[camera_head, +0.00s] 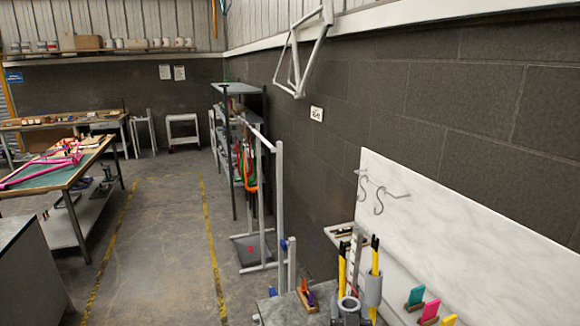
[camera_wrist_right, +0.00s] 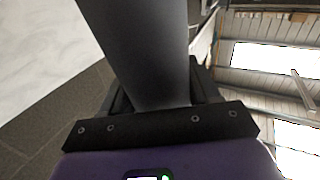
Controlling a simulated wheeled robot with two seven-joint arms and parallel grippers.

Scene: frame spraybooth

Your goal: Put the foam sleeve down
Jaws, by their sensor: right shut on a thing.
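The dark grey foam sleeve (camera_wrist_right: 140,45) fills the upper middle of the right wrist view as a smooth, thick tube. My right gripper (camera_wrist_right: 158,92) is shut on it, with a dark jaw on each side and the purple gripper body below. The sleeve's far end runs out of the top of that view. I cannot make out the right gripper clearly in the head view. A grey tube (camera_head: 373,290) stands around a yellow handle at the bottom there; I cannot tell whether it is the held sleeve. My left gripper is not in view.
A bench at the lower right holds a grey ring-shaped part (camera_head: 349,304), yellow tools with black tips (camera_head: 342,268) and coloured blocks (camera_head: 430,311). A white panel (camera_head: 470,245) with hooks stands behind it. A rack (camera_head: 262,200) stands left of the bench. The marked aisle (camera_head: 165,240) is clear.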

